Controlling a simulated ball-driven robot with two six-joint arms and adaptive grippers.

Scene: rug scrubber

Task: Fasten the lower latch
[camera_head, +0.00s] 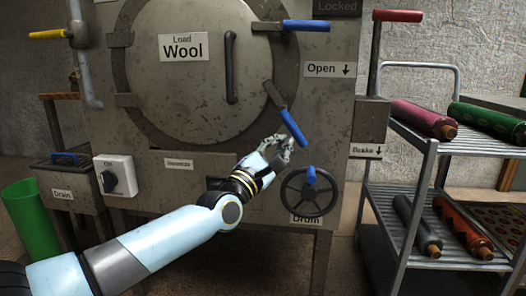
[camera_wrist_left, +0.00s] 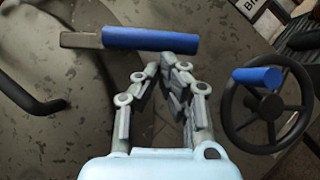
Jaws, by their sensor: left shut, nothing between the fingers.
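The lower latch (camera_head: 293,129) is a dark lever with a blue grip at the lower right of the round door. It slants down to the right. In the left wrist view the blue grip of the lower latch (camera_wrist_left: 150,39) lies across the top. My left gripper (camera_head: 281,146) is shut and empty just below the grip's lower end. In the left wrist view the tips of my left gripper (camera_wrist_left: 167,72) point at the grip; whether they touch it I cannot tell. The round door (camera_head: 185,75), labelled Wool, sits flush in the machine front. My right gripper is not in view.
The upper latch (camera_head: 305,26) lies level, pointing right. A black handwheel (camera_head: 309,210) with a blue knob is close below my left gripper. A red-handled brake lever (camera_head: 397,16) and a rack (camera_head: 400,190) of rolled rugs stand right. A green bin (camera_head: 30,220) stands left.

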